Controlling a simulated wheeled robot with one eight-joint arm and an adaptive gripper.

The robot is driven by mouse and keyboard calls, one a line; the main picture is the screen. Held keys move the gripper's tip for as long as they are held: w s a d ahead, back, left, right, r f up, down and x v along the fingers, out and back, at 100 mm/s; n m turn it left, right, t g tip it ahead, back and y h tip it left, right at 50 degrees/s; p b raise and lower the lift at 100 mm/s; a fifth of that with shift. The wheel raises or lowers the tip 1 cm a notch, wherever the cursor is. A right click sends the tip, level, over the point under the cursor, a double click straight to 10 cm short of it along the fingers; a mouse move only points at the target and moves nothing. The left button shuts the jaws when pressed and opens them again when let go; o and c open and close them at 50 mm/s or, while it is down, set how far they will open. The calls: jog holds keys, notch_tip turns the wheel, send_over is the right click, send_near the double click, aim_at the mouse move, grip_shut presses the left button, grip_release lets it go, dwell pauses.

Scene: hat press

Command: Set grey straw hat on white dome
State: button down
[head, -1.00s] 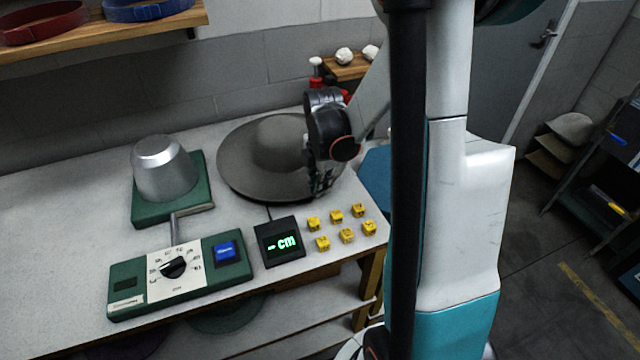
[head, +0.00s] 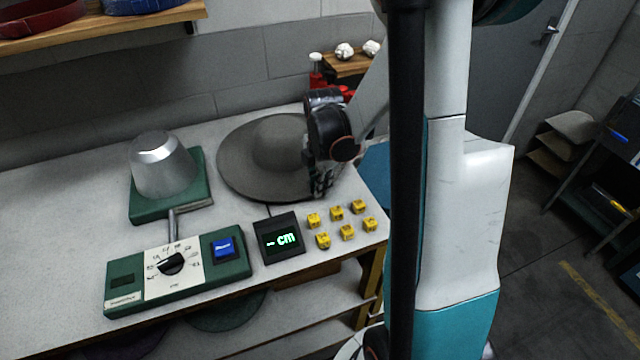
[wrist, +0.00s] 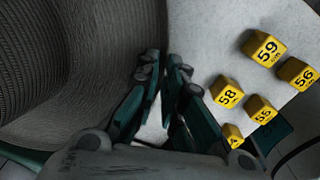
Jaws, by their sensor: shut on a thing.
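The grey straw hat (head: 240,165) has a wide round brim and a low rounded crown. It is at the bench's back, right of the press, crown up; I cannot tell whether it is clear of the bench. My gripper (head: 322,188) is at its right brim edge, shut on the brim. In the wrist view my gripper (wrist: 165,75) has its fingers close together at the brim edge, with the hat (wrist: 115,45) filling the left. The only dome-like form in view is a silvery, flat-topped block (head: 162,168), empty on a green base (head: 140,213); I see no clearly white dome.
A green control box with a dial (head: 172,264) and blue button (head: 223,247) stands in front. A black "cm" display (head: 279,238) and several yellow numbered cubes (head: 347,232) sit front right. A wooden shelf (head: 110,30) with hats overhangs at upper left.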

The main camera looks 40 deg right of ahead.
jog(key=c, duration=1.6)
grip_release()
jog(key=shift+c, duration=0.2)
jog(key=shift+r, duration=0.15)
notch_tip(320, 180, up, 12)
jog(key=w+a+r+m+t+h, duration=0.1)
jog(key=a+r+m+t, duration=0.2)
jog(key=a+r, duration=0.35)
jog(key=a+r+m+t, duration=0.2)
jog(key=a+r+m, duration=0.15)
jog(key=a, duration=0.55)
jog(key=s+a+f+m+t+y, duration=0.1)
jog(key=s+a+f+m, duration=0.2)
jog(key=s+m, duration=0.8)
jog(key=shift+s+f+t, duration=0.3)
jog(key=shift+s+f, duration=0.1)
jog(key=shift+s, duration=0.4)
